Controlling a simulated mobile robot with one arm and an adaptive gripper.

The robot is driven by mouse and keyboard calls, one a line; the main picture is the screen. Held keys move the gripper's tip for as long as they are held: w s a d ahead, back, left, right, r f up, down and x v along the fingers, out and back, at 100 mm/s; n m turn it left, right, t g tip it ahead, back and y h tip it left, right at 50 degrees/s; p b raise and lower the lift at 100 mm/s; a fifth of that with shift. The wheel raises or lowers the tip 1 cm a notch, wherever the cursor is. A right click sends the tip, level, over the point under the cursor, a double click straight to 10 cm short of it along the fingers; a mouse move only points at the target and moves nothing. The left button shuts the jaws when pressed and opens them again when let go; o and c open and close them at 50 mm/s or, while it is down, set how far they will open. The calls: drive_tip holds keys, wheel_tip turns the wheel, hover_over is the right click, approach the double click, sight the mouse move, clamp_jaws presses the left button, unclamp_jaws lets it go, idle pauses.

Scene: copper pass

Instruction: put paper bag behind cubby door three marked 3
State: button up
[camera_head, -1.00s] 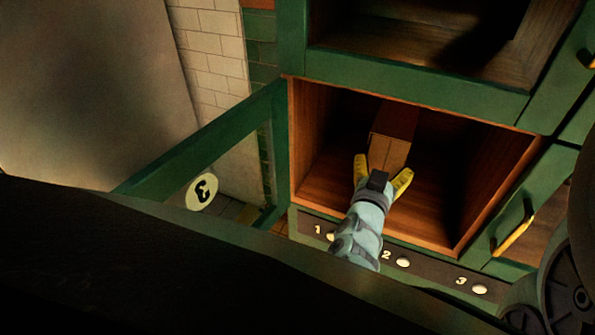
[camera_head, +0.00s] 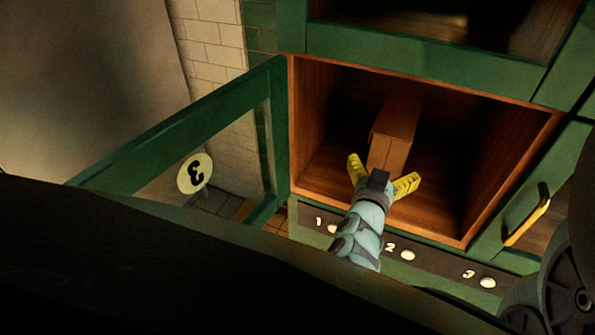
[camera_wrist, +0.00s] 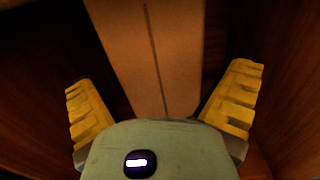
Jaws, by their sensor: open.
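The brown paper bag (camera_head: 396,130) stands inside the open wooden cubby (camera_head: 490,150), on its floor. The cubby's green-framed door (camera_head: 170,135) is swung open to the left, and its round plate marked 3 (camera_head: 194,174) shows mirrored through the glass. My gripper (camera_head: 384,172) is open at the mouth of the cubby, in front of the bag. In the wrist view the bag (camera_wrist: 155,55) lies ahead, between the spread yellow fingers (camera_wrist: 165,100), with dark gaps on both sides. I see no finger gripping it.
Below the cubby a dark strip holds round buttons labelled 1, 2 and 3 (camera_head: 487,282). A closed green door with a brass handle (camera_head: 527,220) is at the right. Another cubby (camera_head: 440,25) is above. The cubby's right side is free.

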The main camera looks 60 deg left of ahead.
drive_tip(key=shift+r, duration=0.1)
drive_tip(key=p+v, duration=0.1)
drive_tip(key=v, duration=1.1)
idle(0.4)
